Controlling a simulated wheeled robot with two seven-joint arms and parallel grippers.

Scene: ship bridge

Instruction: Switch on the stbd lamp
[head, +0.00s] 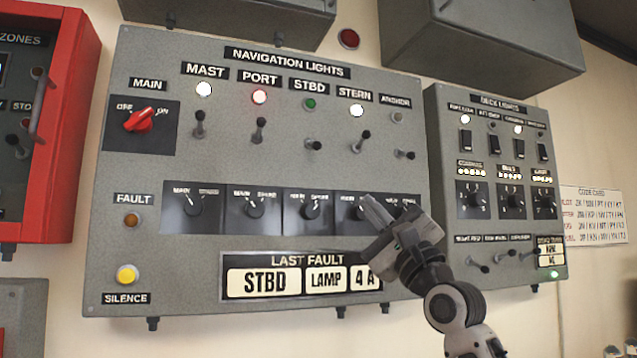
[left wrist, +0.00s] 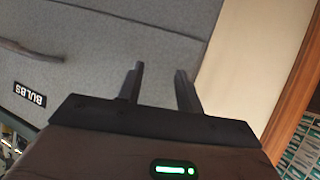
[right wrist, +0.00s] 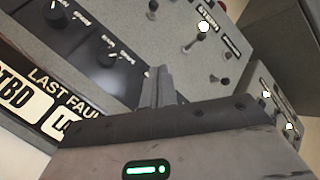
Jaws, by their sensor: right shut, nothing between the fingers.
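On the navigation lights panel (head: 160,75) in the head view, the STBD indicator (head: 310,104) is dim green, without the bright glow of the mast, port and stern ones. The STBD toggle switch (head: 313,146) below it leans down to the right; the mast, port and stern levers point up. The third MAIN/SPARE rotary knob (head: 310,210) sits below the STBD column. My right gripper (head: 370,205) is shut and empty in front of the fourth knob, below and right of the STBD switch. It also shows in the right wrist view (right wrist: 158,75). My left gripper (left wrist: 160,75) is open and empty.
The red MAIN switch (head: 140,120) is at the left. A LAST FAULT plate (head: 300,277) reads STBD LAMP 4 A. The deck lights panel (head: 500,180) stands right of my right gripper. A grey bulbs box (left wrist: 90,50) is near my left gripper.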

